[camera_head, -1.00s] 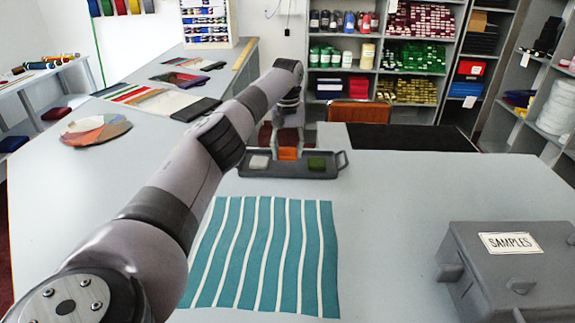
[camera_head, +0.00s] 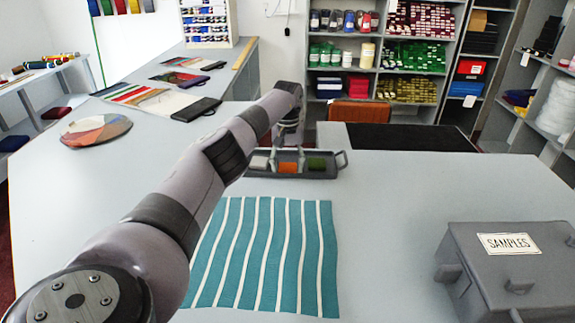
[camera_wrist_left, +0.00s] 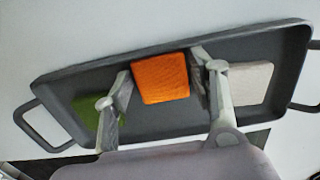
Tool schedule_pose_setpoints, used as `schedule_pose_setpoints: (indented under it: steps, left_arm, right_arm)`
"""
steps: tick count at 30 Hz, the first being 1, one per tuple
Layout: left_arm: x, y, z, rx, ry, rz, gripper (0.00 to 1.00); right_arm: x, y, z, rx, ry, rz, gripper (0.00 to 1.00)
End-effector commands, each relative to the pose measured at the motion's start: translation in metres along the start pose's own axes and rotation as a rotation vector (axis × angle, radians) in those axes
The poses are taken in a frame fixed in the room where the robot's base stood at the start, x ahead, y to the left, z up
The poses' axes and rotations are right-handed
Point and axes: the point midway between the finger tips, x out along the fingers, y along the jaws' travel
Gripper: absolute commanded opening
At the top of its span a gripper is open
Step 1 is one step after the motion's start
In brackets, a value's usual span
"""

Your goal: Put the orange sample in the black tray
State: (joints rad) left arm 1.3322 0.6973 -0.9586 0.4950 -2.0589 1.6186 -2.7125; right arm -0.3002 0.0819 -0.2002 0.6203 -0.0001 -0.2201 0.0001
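The orange sample (camera_head: 288,167) is at the middle of the black tray (camera_head: 318,174), between a pale sample (camera_head: 260,162) and a green sample (camera_head: 317,163). My left gripper (camera_head: 288,152) is low over the tray, its fingers mostly hard to make out in the head view. In the left wrist view, its fingers (camera_wrist_left: 160,75) stand on both sides of the orange sample (camera_wrist_left: 161,78) and appear closed on it. The sample looks larger than its neighbours and overlaps the tray's rim, so it seems slightly above the floor; contact below is hidden. My right gripper is out of view.
A teal striped cloth (camera_head: 265,255) lies in front of the tray. A grey SAMPLES box (camera_head: 500,275) stands at the right. The counter right of the tray is clear.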

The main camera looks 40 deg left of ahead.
Motion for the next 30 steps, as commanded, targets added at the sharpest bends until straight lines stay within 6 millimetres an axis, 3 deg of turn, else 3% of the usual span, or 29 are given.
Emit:
schedule_pose_setpoints:
  steps: [5, 17, 30]
  left_arm:
    - [0.0, 0.0, 0.0, 0.0, 0.0, 0.0, 0.65]
    - [-0.008, 0.0, -0.001, 0.0, 0.003, 0.001, 0.65]
    - [-0.097, 0.001, -0.001, -0.002, 0.003, 0.002, 0.65]
  right_arm:
    - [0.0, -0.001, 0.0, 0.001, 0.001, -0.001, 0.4]
    - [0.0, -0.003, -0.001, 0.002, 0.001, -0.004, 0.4]
    - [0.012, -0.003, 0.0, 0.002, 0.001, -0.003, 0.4]
